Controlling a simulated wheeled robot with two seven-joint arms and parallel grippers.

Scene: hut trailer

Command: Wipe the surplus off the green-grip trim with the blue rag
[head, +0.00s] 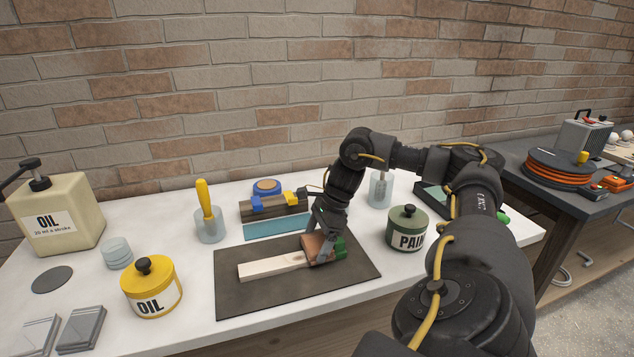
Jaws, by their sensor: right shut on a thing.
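My right gripper (322,250) points down over the dark mat (235,302), shut on a reddish-brown block (314,247). A green part (341,247) shows at the block's right end; I cannot tell whether it is the green grip. A pale wooden strip (268,267) lies flat on the mat and runs left from under the block; how they join is hidden by the fingers. A flat light-blue strip (275,227) lies behind the mat; I cannot tell if it is the rag. My left gripper is not in view.
Behind stand a jar with a yellow-handled tool (209,222), a dark rack (272,208) and another jar (380,190). A green paint pot (407,230) is close right of the mat. A yellow oil pot (151,288) and oil can (58,218) stand left.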

